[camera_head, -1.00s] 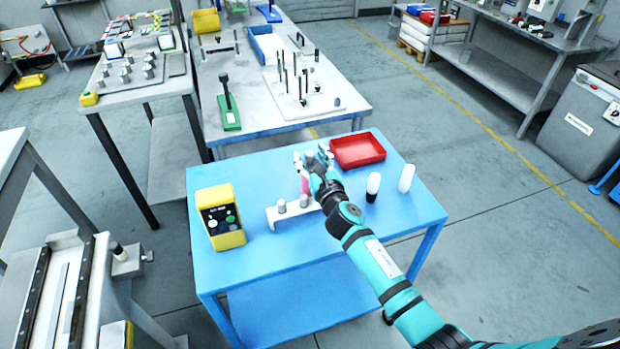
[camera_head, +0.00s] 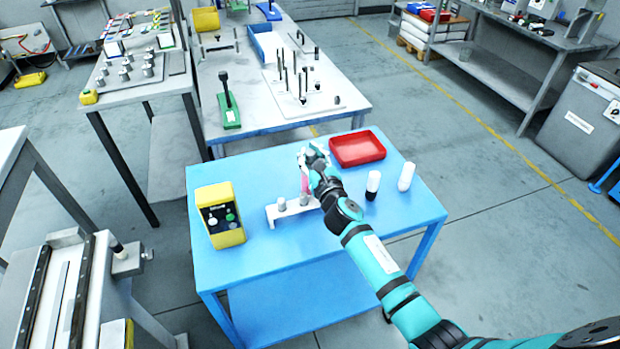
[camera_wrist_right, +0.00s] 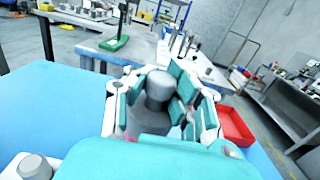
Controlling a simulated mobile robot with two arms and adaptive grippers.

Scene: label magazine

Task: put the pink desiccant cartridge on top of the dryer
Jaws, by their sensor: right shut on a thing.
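My right gripper (camera_head: 315,156) is over the blue table, its fingers shut around the grey-topped pink cartridge (camera_head: 304,184). In the right wrist view the fingers (camera_wrist_right: 160,95) close around the cartridge's grey top (camera_wrist_right: 160,88); only slivers of pink show below. The cartridge looks upright, just behind a white rack (camera_head: 272,216); I cannot tell whether its base touches anything. My left gripper is not in view.
Two grey-topped pieces (camera_head: 281,203) show at the rack. A red tray (camera_head: 357,149) lies close right of the gripper. A black-and-white bottle (camera_head: 373,186) and a white bottle (camera_head: 406,177) stand farther right. The blue table's (camera_head: 285,250) front is clear.

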